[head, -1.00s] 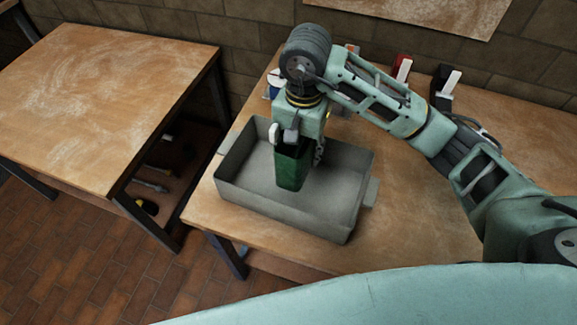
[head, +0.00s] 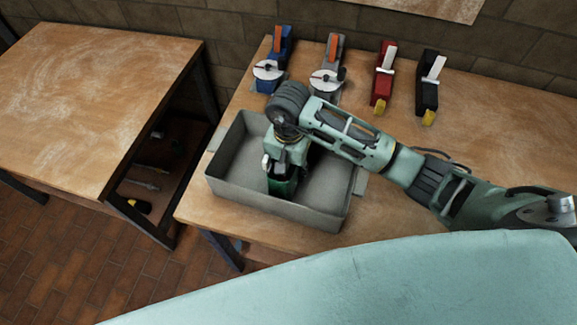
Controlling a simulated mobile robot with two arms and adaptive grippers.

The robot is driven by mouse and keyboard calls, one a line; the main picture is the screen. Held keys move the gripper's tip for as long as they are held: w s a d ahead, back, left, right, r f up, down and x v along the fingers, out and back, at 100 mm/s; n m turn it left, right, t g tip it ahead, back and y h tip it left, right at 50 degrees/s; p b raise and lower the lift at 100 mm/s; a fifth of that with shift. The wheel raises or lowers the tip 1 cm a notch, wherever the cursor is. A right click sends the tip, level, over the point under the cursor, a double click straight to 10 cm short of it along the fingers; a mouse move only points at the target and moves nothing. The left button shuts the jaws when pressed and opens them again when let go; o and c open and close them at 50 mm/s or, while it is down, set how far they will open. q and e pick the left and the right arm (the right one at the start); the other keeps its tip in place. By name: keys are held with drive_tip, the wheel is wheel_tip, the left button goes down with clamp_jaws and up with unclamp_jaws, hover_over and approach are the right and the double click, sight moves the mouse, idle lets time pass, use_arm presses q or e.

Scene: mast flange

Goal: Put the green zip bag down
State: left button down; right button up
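The green zip bag (head: 283,187) is upright inside a grey open tray (head: 232,190), near its front wall, left of the middle. My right gripper (head: 282,172) comes down over the tray from the right-hand arm and is shut on the bag's upper part. The gripper and wrist hide the bag's top. I cannot tell whether the bag's bottom touches the tray floor. My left gripper is not in view.
The tray stands on a wooden bench (head: 400,215). Behind it are a blue tool (head: 281,45), a grey tool (head: 333,50), a red tool (head: 382,85) and a black tool (head: 427,95). Another wooden table (head: 95,95) stands left across a gap.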

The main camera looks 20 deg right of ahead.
drive_tip(key=shift+f+b, duration=0.2)
drive_tip(key=shift+b, duration=0.1)
drive_tip(key=o, duration=1.4)
drive_tip(key=shift+r, duration=0.1)
